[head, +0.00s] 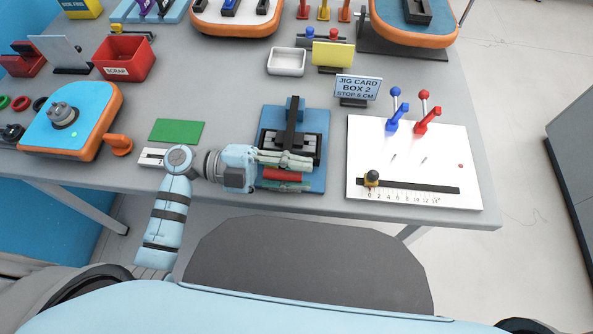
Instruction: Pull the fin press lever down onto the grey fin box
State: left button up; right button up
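The fin press stands on a blue base plate (315,181) at the middle front of the table. A dark upright arm (294,114) rises at its back over a black and dark grey block. The grey fin box is hard to tell apart from this block. A red bar (282,174), which looks like the lever's handle, lies crosswise near the plate's front. My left gripper (287,173) comes in from the left with one finger on each side of the red bar. The fingers look closed on it. My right gripper is not in view.
A white panel (440,150) with blue and red levers and a slider scale lies at right. A green pad (176,131) and an orange-edged blue board (68,117) are at left.

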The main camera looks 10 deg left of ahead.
pick_arm(q)
jog(key=shift+o, duration=0.6)
jog(key=shift+w, duration=0.15)
jog(key=shift+a, duration=0.1)
jog(key=a, duration=1.2)
jog(key=shift+d, duration=0.1)
jog(key=shift+c, duration=0.4)
